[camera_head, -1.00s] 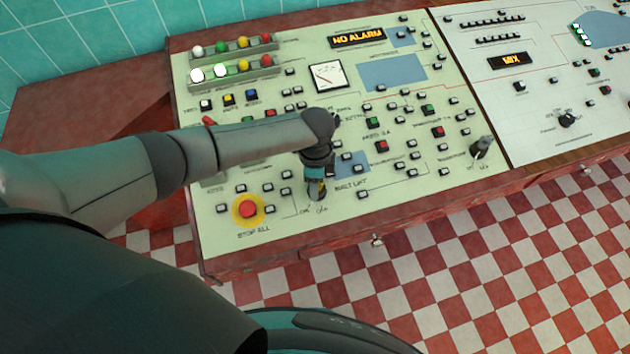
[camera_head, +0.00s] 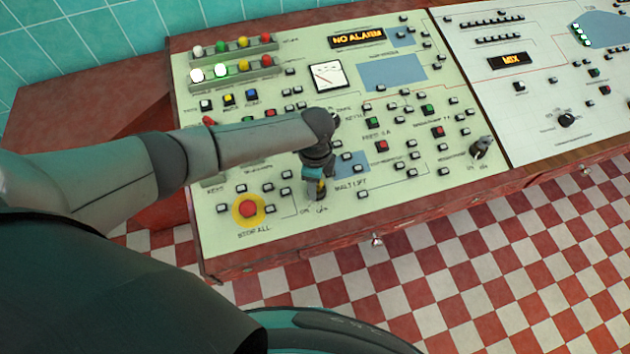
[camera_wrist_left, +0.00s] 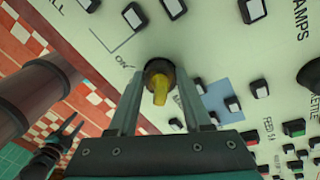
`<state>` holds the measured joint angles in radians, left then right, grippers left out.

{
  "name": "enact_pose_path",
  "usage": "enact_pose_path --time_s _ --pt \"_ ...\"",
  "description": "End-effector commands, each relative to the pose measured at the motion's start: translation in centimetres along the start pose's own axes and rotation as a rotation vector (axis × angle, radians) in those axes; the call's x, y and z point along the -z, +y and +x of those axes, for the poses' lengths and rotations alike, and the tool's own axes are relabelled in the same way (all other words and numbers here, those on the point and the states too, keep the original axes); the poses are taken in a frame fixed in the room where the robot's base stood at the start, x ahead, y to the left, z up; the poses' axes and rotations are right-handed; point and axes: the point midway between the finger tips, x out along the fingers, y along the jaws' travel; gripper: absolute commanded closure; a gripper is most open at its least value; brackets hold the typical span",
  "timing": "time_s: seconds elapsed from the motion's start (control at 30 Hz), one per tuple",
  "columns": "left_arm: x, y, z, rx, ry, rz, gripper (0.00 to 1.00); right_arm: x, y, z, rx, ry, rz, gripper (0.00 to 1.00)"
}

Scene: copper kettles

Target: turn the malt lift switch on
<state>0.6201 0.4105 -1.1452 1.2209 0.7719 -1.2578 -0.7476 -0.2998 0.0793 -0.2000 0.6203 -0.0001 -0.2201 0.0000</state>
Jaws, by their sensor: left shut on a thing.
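The malt lift switch (camera_wrist_left: 160,92) has a yellow lever on a dark round collar, set in the pale panel by its "ON" mark in the left wrist view. My left gripper (camera_wrist_left: 158,103) is shut on it, one finger on each side. In the head view my left gripper (camera_head: 316,189) reaches down to the panel beside the "MALT LIFT" label and largely hides the switch. Which way the lever is set is hard to tell. What looks like my right gripper (camera_wrist_left: 72,130) shows small at the lower left of the left wrist view, fingers apart, away from the switch.
The yellow-ringed red stop button (camera_head: 248,209) is left of the switch. The console's front edge (camera_head: 300,250) drops to a checkered floor.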

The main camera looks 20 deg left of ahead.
Motion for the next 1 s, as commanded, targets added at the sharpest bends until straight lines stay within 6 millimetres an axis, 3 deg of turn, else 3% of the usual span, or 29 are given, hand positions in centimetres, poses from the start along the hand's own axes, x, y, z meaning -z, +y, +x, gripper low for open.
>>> enact_pose_path --time_s 0.07,0.1,0.33,0.67,0.87,1.0 --pt "0.0 0.0 0.0 0.0 0.0 0.004 1.0 0.0 0.0 0.0 0.0 0.0 0.0 0.5" --pt "0.0 0.0 0.0 0.0 0.0 0.004 0.46 0.0 0.0 0.0 0.0 0.0 0.0 0.5" --pt "0.0 0.0 0.0 0.0 0.0 0.002 0.21 0.0 0.0 0.0 0.0 0.0 0.0 0.5" --pt "0.0 0.0 -0.4 0.001 0.001 0.001 0.21 0.0 0.0 -0.1 0.0 0.0 0.0 0.5" --pt "0.0 -0.1 -3.0 0.003 0.001 0.002 0.21 0.1 0.0 -0.8 0.0 0.0 0.0 0.5" --pt "0.0 -0.1 -5.9 0.005 0.001 0.003 0.21 0.1 0.0 -1.4 0.0 0.0 0.0 0.5"
